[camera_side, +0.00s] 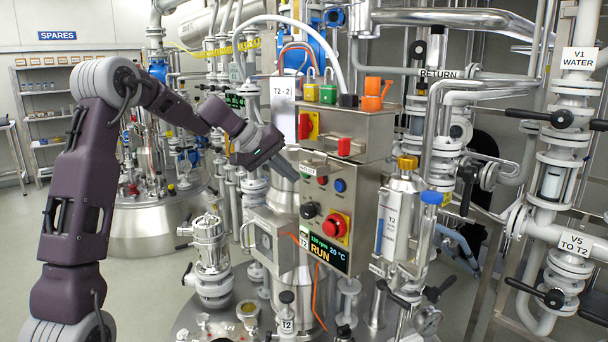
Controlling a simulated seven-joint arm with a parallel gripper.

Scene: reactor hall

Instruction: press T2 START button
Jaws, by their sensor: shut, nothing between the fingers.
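The T2 control box (365,150) is a grey metal panel at the picture's centre. Its front carries a red button (322,180), a blue button (340,185), a black knob (309,210) and a large red mushroom button (336,226). The display (323,254) below reads RUN, 130 rpm and 20 °C. No START button can be made out; the panel's left part, left of the red button, is partly hidden by my gripper. My gripper (292,175) is shut and empty, its tips pointing down-right at that left part. I cannot tell whether they touch it.
A red-yellow switch (308,125) sits on the box's upper part. Padlocks (328,93) and an orange item (373,95) stand on top. A T2 bottle (396,220) is right of the box. Pipes and valves (553,180) crowd the right. Floor at left is open.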

